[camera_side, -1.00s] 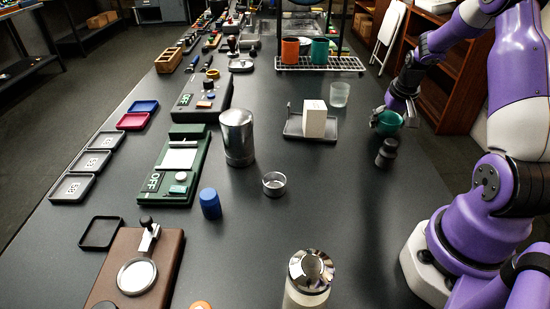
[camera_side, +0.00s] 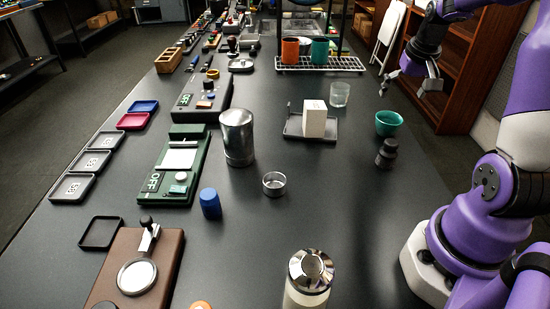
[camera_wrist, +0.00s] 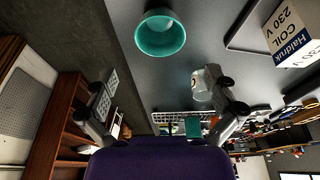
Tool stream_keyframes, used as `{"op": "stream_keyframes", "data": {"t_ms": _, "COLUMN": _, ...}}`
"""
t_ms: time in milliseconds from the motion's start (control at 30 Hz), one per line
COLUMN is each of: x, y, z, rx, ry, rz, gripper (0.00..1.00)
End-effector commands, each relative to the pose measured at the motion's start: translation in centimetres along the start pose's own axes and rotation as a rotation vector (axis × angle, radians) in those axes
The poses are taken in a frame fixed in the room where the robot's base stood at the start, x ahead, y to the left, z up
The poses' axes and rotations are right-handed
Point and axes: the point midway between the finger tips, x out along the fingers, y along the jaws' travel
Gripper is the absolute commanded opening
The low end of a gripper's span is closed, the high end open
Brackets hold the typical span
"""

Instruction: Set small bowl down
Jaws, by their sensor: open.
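The small teal bowl (camera_side: 388,123) stands upright on the dark table near its right edge. In the wrist view the bowl (camera_wrist: 160,50) shows at the top, beyond the open fingers and apart from them. My gripper (camera_side: 408,80) is open and empty, raised above and behind the bowl in the side view. In the wrist view my gripper (camera_wrist: 168,112) has its two fingers spread wide with nothing between them but background.
A dark knobbed cylinder (camera_side: 387,153) stands just in front of the bowl. A clear glass (camera_side: 340,94) and a white box on a grey tray (camera_side: 292,131) are to its left. A rack (camera_side: 318,64) with cups stands farther back.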

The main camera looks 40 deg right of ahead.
Motion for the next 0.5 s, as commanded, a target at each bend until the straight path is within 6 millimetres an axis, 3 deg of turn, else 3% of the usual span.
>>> {"op": "stream_keyframes", "data": {"t_ms": 167, "x": -2.1, "y": -0.8, "z": 0.1, "rx": -0.019, "ry": 0.008, "rz": -0.005, "gripper": 1.0}}
{"op": "stream_keyframes", "data": {"t_ms": 267, "x": -4.1, "y": -4.0, "z": 1.3, "rx": -0.102, "ry": 0.032, "rz": -0.028, "gripper": 1.0}}
{"op": "stream_keyframes", "data": {"t_ms": 400, "x": -8.0, "y": -10.6, "z": 6.1, "rx": -0.31, "ry": 0.093, "rz": -0.098, "gripper": 1.0}}
{"op": "stream_keyframes", "data": {"t_ms": 500, "x": -10.1, "y": -13.9, "z": 10.7, "rx": -0.462, "ry": 0.137, "rz": -0.161, "gripper": 1.0}}
